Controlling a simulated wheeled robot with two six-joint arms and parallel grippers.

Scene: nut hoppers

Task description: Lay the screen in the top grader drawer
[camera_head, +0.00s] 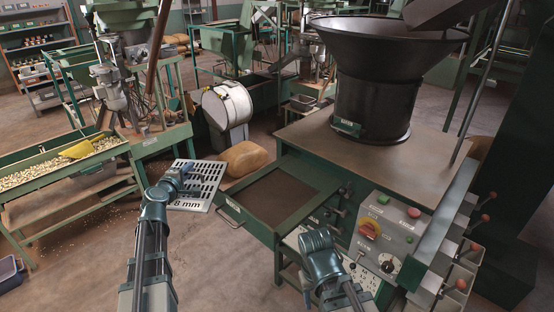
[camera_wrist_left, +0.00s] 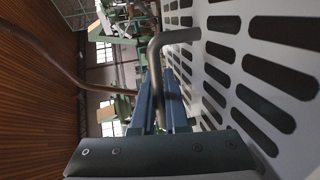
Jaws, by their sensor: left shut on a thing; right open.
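The screen (camera_head: 205,187) is a light metal plate with rows of dark slots and an "8 mm" mark. My left gripper (camera_head: 180,168) is shut on it and holds it in the air, left of the drawer. In the left wrist view, a bent rod handle (camera_wrist_left: 178,37) lies at the blue fingers (camera_wrist_left: 168,95), with the slotted screen (camera_wrist_left: 232,60) to the right. The top grader drawer (camera_head: 235,212) is pulled out, a green frame around a brown, flat inside with no screen in it. My right gripper (camera_head: 318,238) is open near the drawer's front right corner; its fingertips are hard to see.
The grader cabinet (camera_head: 410,165) carries a big dark hopper (camera_head: 375,90) and a control panel (camera_head: 385,235) right of the drawer. A tan sack (camera_head: 243,158) lies on the floor behind the screen. A nut-filled trough (camera_head: 60,170) stands at left.

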